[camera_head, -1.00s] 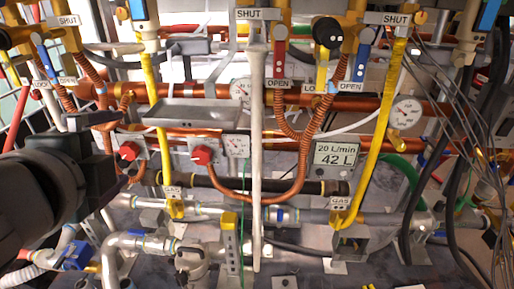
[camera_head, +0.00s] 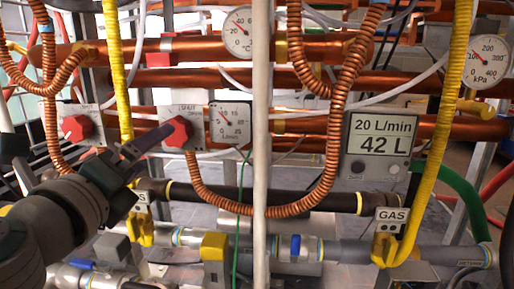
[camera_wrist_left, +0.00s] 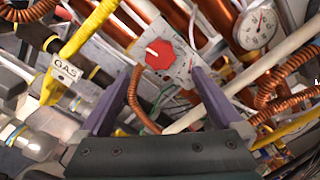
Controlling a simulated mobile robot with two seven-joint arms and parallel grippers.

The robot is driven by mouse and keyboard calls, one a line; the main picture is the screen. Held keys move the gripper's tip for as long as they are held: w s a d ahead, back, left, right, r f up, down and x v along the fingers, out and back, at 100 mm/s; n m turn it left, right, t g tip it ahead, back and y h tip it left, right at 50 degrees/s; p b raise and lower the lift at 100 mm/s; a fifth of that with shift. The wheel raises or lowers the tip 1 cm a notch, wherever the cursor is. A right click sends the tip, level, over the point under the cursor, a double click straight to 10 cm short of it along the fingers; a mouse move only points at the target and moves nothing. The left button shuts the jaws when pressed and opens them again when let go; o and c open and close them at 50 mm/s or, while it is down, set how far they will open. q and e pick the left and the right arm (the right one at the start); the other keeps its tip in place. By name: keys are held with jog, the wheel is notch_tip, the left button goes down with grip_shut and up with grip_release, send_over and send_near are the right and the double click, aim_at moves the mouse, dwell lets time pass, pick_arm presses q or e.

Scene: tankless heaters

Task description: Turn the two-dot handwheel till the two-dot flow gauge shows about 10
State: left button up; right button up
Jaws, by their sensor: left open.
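A red handwheel (camera_head: 176,131) sits on a grey plate, with a square white flow gauge (camera_head: 230,126) just to its right. A second red handwheel (camera_head: 77,127) is further left. Dot marks are too small to read on either, so I cannot tell which has two. The gauge needle is too small to read surely. My left gripper (camera_head: 148,142) is just left of the nearer wheel. In the left wrist view its purple fingers (camera_wrist_left: 160,88) are open and empty, with a red handwheel (camera_wrist_left: 158,54) ahead between them, apparently untouched. My right gripper is out of view.
A yellow hose (camera_head: 118,70) runs down left of the nearer wheel. A pale upright post (camera_head: 262,110) stands right of the gauge. A corrugated copper hose (camera_head: 215,204) loops below. A display (camera_head: 378,147) reads 20 L/min and 42 L.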

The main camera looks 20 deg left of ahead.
aim_at(173, 135)
pick_arm(q)
jog(key=b+x, duration=0.3)
jog(key=x, duration=0.6)
jog(key=shift+w, duration=0.1)
jog(key=c, duration=1.4)
